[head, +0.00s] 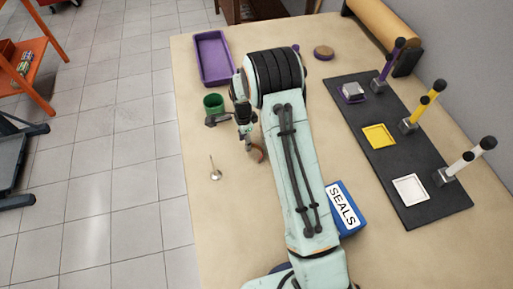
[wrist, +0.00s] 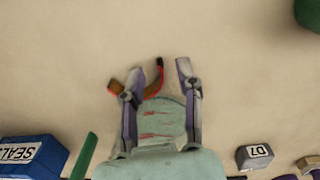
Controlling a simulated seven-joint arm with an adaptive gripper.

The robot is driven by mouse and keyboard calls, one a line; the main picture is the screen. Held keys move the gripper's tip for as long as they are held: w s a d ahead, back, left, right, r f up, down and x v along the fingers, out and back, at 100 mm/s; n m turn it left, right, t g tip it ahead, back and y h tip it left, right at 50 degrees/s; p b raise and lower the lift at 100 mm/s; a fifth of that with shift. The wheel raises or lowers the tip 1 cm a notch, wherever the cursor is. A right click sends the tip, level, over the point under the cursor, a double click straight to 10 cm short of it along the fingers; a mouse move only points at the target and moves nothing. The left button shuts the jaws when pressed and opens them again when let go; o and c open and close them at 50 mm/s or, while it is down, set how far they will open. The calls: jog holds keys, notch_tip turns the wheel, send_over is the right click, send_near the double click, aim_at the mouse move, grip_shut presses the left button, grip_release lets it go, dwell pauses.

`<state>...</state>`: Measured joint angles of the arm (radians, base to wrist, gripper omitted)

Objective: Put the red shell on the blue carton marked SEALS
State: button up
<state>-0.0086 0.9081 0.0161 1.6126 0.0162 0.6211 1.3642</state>
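The red shell (wrist: 128,84) is a curved piece with red edges and brown and dark faces, lying on the tabletop in the wrist view. My gripper (wrist: 150,74) has its fingers spread around it. The shell is close to the left finger, with a gap to the right finger. In the head view my gripper (head: 244,134) is low over the table, and a brown curved piece beside it looks like the shell, partly hidden. The blue carton (head: 348,216) marked SEALS stands right of my arm, partly covered by it. It also shows at the wrist view's lower left (wrist: 38,148).
A green cup (head: 213,104) and a purple tray (head: 213,58) stand beyond my gripper; a valve (head: 215,174) lies to the left. A dark mat (head: 405,160) with coloured trays and posts is at right. A grey block (wrist: 254,158) and green bar (wrist: 84,155) are near.

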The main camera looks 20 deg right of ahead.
jog(key=shift+f, duration=1.1)
grip_shut()
